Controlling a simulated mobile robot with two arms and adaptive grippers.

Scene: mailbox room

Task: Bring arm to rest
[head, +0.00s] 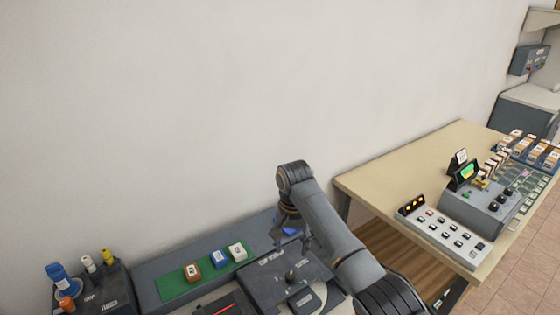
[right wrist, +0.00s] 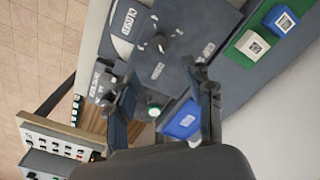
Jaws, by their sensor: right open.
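My right arm reaches in from the lower right of the head view. My right gripper (head: 290,226) hangs at its end, above the dark grey machine by the wall. In the right wrist view the gripper (right wrist: 166,95) is open, its two fingers apart. A blue block (right wrist: 182,120) shows between and beyond the fingers; I see no contact with it. In the head view only a bit of this blue block (head: 290,231) shows past the gripper. My left gripper is not in view.
Several bottles (head: 58,276) stand at lower left. A wooden table (head: 400,172) at right holds a button panel (head: 444,234) and a grey console (head: 484,207).

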